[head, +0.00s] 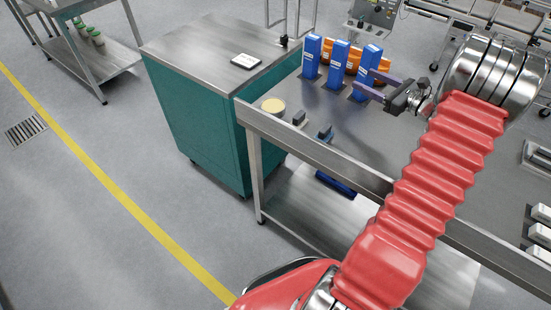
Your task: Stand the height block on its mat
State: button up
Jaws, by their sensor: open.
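Three tall blue blocks with white labels stand upright in a row at the back of the steel table: left (312,57), middle (339,62) and right (367,58). They are likely the height blocks, but I cannot tell which one is meant. Dark patches show at their feet, perhaps mats. My gripper (361,81) is open, its two purple-grey fingers pointing left at the right blue block's lower part. The fingers overlap this block in the picture; I cannot tell whether they touch it.
Orange parts (351,60) lie behind the blue blocks. A pale yellow disc (272,105) and two small dark blocks (299,117) (325,131) lie near the table's left end. A teal cabinet (205,125) adjoins on the left. White-topped items (541,213) lie at the right.

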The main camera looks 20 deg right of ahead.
jog(key=s+a+r+n+g+y, duration=0.25)
jog(key=a+n+g, duration=0.35)
jog(key=a, duration=1.1)
jog(key=s+a+r+n+g+y, duration=0.1)
jog(key=a+r+n+g, duration=0.3)
jog(key=a+n, duration=0.9)
jog(key=s+a+n+h, duration=0.4)
jog(key=s+a+n, duration=0.2)
jog(key=s, duration=0.3)
jog(key=s+a+r+n+h, duration=0.1)
jog(key=s+a+n+h, duration=0.3)
jog(key=s+a+n, duration=0.2)
jog(key=shift+s+a+r+g, duration=0.3)
jog(key=shift+s+a, duration=0.85)
jog(key=shift+s, duration=1)
